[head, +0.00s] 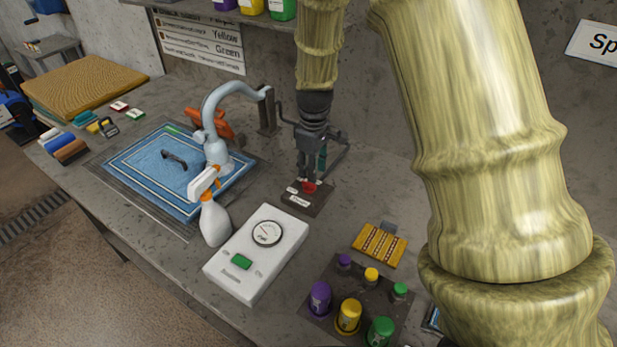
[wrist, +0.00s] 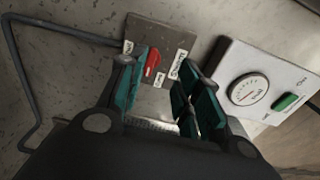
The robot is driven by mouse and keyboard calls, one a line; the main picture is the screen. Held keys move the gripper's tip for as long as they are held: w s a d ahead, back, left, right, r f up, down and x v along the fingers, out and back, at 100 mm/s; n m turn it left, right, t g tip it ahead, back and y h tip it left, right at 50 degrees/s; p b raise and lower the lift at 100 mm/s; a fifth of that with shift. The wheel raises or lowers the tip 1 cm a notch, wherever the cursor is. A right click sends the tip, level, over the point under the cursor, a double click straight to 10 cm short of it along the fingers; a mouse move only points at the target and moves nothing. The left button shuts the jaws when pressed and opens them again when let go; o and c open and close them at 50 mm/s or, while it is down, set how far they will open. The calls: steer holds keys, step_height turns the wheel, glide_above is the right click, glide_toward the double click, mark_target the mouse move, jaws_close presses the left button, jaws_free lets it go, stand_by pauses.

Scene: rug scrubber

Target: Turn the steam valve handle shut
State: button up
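The red steam valve handle (head: 309,187) sits on a small dark plate (head: 318,207) with white labels on the table. In the wrist view the red handle (wrist: 152,62) lies just right of the left fingertip, with labels around it on the plate (wrist: 172,38). My gripper (head: 308,180) points down at the handle from above. In the wrist view its teal-padded fingers (wrist: 158,88) are apart, with nothing held between them. The handle shows in the gap, nearer the left finger. I cannot tell whether a finger touches it. The label text is partly hidden or too small to read.
A white gauge box (head: 258,255) with a green button and a white spray bottle (head: 213,222) stand left of the plate. A blue rug (head: 130,160) lies behind them. A bent metal rod (wrist: 22,70) runs beside the plate.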

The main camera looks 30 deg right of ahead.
mark_target(308, 182)
steer(key=w+f, duration=0.1)
steer(key=f, duration=0.1)
steer(key=w+f, duration=0.1)
steer(key=f, duration=0.1)
steer(key=w+f+p, duration=0.1)
steer(key=f, duration=0.1)
steer(key=shift+w+f, duration=0.35)
steer(key=shift+s+d+f, duration=0.1)
steer(key=shift+s+f, duration=0.05)
steer(key=shift+f, duration=0.05)
steer(key=shift+s, duration=0.25)
steer(key=shift+s+r, duration=0.2)
steer(key=shift+s, duration=0.3)
steer(key=shift+s+r, duration=0.2)
steer(key=shift+s, duration=0.25)
steer(key=shift+w+f, duration=0.55)
steer(key=shift+w, duration=0.25)
steer(key=shift+c, duration=1.2)
steer(key=shift+w, duration=0.1)
steer(key=c, duration=0.3)
steer(key=shift+s+r, duration=0.1)
steer(key=shift+s, duration=0.15)
jaws_close()
